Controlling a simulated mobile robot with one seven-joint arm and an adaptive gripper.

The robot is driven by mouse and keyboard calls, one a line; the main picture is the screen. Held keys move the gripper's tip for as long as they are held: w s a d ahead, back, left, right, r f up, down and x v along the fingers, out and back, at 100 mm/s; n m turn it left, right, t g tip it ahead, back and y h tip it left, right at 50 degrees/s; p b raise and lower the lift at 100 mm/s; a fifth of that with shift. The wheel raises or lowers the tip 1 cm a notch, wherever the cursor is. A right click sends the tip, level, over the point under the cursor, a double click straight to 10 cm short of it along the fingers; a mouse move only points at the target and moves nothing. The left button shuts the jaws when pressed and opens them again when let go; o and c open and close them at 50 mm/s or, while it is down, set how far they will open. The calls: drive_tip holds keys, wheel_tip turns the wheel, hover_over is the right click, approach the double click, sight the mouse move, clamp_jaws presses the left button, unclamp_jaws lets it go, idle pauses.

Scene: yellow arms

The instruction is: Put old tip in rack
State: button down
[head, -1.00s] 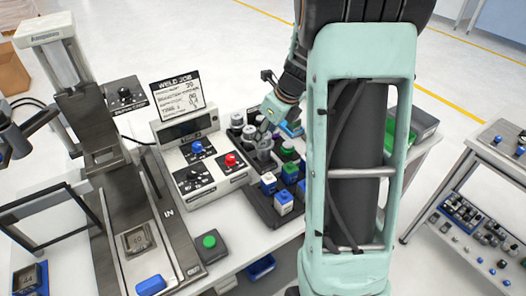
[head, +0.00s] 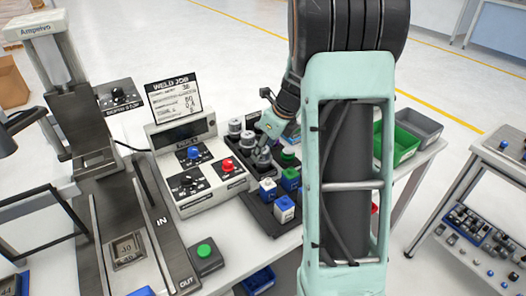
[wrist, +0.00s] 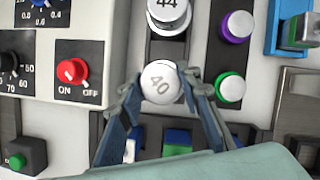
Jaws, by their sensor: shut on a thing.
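My gripper (wrist: 161,90) is shut on a round grey-white tip marked 40 (wrist: 160,79), one finger on each side. The tip stands roughly upright, over or in the near end of the dark tip rack (wrist: 152,47). I cannot tell whether its base is seated. A second tip, marked 44 (wrist: 168,12), stands in the rack just beyond it. In the head view my gripper (head: 264,142) is at the rack beside the control box, and the held tip (head: 262,158) shows below the fingers.
The control box (head: 188,170) with a red knob (wrist: 72,71) is close on the left. Purple-sided (wrist: 237,26) and green-sided (wrist: 231,87) pieces stand close on the right. Blue and green blocks (head: 284,208) stand in front. The welding press (head: 85,130) is farther left.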

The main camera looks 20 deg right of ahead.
drive_tip(key=shift+f, duration=0.15)
drive_tip(key=c, duration=1.4)
unclamp_jaws()
drive_tip(key=p+v, duration=0.1)
drive_tip(key=v, duration=1.1)
